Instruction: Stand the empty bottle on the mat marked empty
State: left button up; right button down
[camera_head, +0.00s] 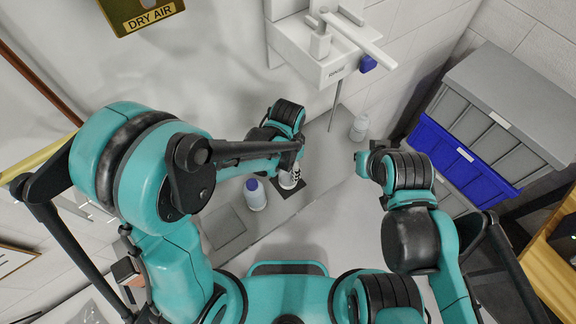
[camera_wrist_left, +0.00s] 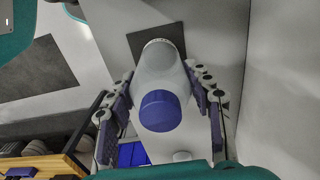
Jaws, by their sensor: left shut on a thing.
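My left gripper (camera_head: 289,176) is shut on a white bottle with a blue cap, and its fingers flank this bottle (camera_wrist_left: 160,82) in the left wrist view. The bottle is upright or nearly so, with its base over a dark mat (camera_head: 307,194); the mat also shows in the left wrist view (camera_wrist_left: 137,42). I cannot tell whether the base touches the mat. A second blue-capped bottle (camera_head: 255,197) stands left of the dark mat. No mat marking is readable. My right gripper (camera_head: 363,166) is away to the right, its fingers unclear.
A third whitish bottle (camera_head: 359,128) stands at the back right. A white rinse basin (camera_head: 325,62) with a tap hangs on the wall behind. Grey crates (camera_head: 508,100) and a blue crate (camera_head: 460,160) are stacked on the right.

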pick_arm(q)
jog(key=shift+s, duration=0.2)
jog(key=o, duration=0.8)
jog(key=shift+f, duration=0.1)
jog(key=o, duration=0.4)
jog(key=shift+w, duration=0.1)
jog(key=shift+c, duration=0.2)
jog(key=shift+w+d, duration=0.1)
jog(key=shift+w, duration=0.05)
notch_tip(320, 180, up, 12)
jog(key=shift+r+p, duration=0.2)
jog(key=shift+p, duration=0.25)
jog(key=s+a+r+n+t, duration=0.2)
jog(key=a+n, duration=0.3)
jog(key=a, duration=0.4)
jog(key=s+a+r+n+t, duration=0.2)
jog(key=a+n+t, duration=0.3)
jog(key=a, duration=0.4)
jog(key=shift+s+r+n, duration=0.35)
jog(key=shift+s+n, duration=0.05)
jog(key=shift+s, duration=0.3)
jog(key=shift+d, duration=0.1)
